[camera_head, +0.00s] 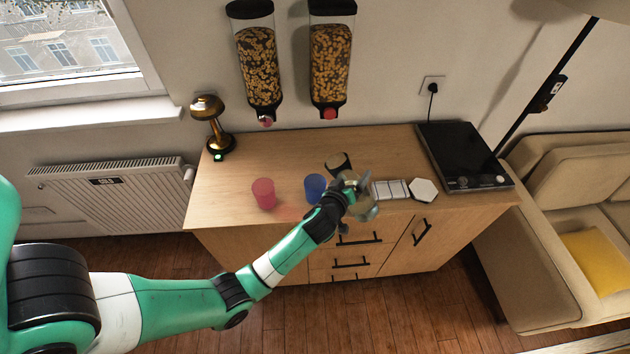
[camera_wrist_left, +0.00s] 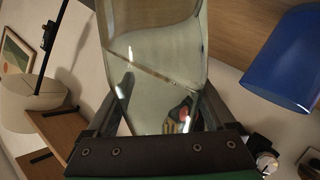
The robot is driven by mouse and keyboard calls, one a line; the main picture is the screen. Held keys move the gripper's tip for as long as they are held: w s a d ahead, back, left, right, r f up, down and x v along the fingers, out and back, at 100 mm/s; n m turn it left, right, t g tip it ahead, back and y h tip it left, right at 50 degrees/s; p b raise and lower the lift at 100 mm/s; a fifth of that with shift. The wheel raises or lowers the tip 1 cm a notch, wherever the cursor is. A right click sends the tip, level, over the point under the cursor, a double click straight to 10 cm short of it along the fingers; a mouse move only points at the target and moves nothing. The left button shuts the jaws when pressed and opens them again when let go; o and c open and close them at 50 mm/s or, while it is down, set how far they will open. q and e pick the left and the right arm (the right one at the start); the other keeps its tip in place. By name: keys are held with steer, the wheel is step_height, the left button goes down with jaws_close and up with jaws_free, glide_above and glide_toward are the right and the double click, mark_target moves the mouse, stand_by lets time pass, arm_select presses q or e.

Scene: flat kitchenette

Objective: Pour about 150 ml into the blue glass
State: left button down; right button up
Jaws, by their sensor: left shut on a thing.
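My left gripper (camera_head: 352,190) is shut on a clear glass vessel (camera_head: 364,209), above the front part of the wooden cabinet top. In the left wrist view the clear vessel (camera_wrist_left: 155,60) fills the middle between my fingers (camera_wrist_left: 150,120); a slanting line crosses it, perhaps a liquid surface. The blue glass (camera_head: 315,187) stands just left of my gripper, partly covered by my arm. It also shows in the left wrist view (camera_wrist_left: 285,62) at the upper right, apart from the vessel. No liquid can be made out in it. My right gripper is not in view.
A pink glass (camera_head: 264,194) stands left of the blue one. A small dark round object (camera_head: 338,162) is behind my gripper. A white rack-like item (camera_head: 390,190), a white hexagonal piece (camera_head: 424,190) and a black hob (camera_head: 463,155) lie right. A brass lamp (camera_head: 213,125) stands back left.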

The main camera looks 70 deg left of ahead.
arm_select(q)
steer(key=shift+s+a+f+n, duration=0.1)
steer(key=shift+a+f+n, duration=0.1)
steer(key=shift+n, duration=0.3)
steer(key=f+n, duration=0.1)
steer(key=n+t+h+b, duration=0.1)
steer(key=d+f+n+t+b, duration=0.1)
steer(key=shift+w+f+n, duration=0.35)
steer(key=shift+w+n, duration=0.05)
steer(key=shift+r+h+p, duration=0.3)
steer(key=shift+r+p, duration=0.05)
steer(key=shift+r, duration=0.05)
steer(key=shift+r+n+t, duration=0.25)
steer(key=shift+n+t, duration=0.05)
steer(key=shift+n, duration=0.1)
steer(key=shift+r+p, duration=0.25)
steer(key=shift+p, duration=0.25)
steer(key=shift+s+a+r+n+t+p, duration=0.2)
steer(key=shift+r+n+p, duration=0.1)
steer(key=shift+n, duration=0.1)
steer(key=shift+s+a+r+n+t+p, duration=0.1)
steer(key=shift+r+n+t+p, duration=0.15)
steer(key=shift+n, duration=0.15)
stand_by(0.4)
steer(key=shift+w+d+r, duration=0.15)
steer(key=shift+w+d, duration=0.1)
stand_by(0.4)
steer(key=shift+r+n+h, duration=0.15)
steer(key=shift+n+h, duration=0.15)
stand_by(1.0)
